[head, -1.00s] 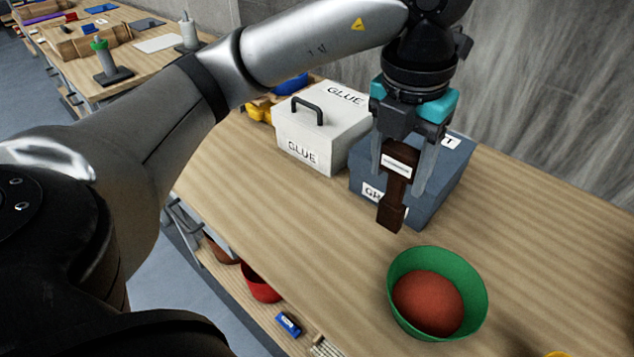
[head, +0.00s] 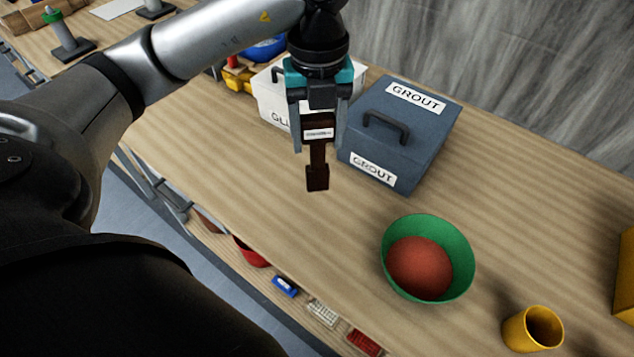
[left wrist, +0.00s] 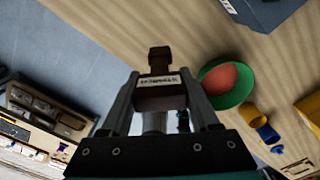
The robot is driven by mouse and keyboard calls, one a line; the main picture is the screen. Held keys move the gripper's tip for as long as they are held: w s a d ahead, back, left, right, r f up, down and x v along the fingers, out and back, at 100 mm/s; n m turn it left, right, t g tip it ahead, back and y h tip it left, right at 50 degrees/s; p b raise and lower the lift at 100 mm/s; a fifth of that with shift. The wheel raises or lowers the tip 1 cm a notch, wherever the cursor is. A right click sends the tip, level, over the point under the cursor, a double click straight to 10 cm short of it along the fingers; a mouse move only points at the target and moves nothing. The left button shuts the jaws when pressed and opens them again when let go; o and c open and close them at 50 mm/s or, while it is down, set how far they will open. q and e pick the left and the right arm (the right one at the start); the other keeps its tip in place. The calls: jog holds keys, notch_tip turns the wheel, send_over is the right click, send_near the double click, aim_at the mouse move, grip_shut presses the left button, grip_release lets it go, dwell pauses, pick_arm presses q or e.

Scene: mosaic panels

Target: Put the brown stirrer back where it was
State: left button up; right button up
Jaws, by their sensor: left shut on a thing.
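The brown stirrer (head: 318,160) has a broad top with a white label and a narrower shaft ending in a small block. My left gripper (head: 318,140) is shut on its labelled top and holds it pointing down, in front of the boxes and apart from the green bowl. In the left wrist view the stirrer (left wrist: 160,92) sits between the two fingers. My right gripper is not in view. The stirrer's earlier place cannot be told from these frames.
A grey GROUT box (head: 405,135) and a white GLUE box (head: 272,100) stand at the back. A green bowl (head: 458,245) with red contents and a yellow cup (head: 520,338) stand on the bench at right. Bare bench (head: 250,190) lies left of the bowl.

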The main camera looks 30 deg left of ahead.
aim_at(318, 188)
pick_arm(q)
notch_tip(318, 188, down, 12)
jog(key=shift+r, duration=0.1)
dwell(0.4)
jog(key=shift+b, duration=0.3)
jog(key=shift+f, duration=0.3)
jog(key=o, duration=1.4)
jog(key=shift+r, duration=0.1)
notch_tip(318, 188, up, 12)
jog(key=shift+r, duration=0.2)
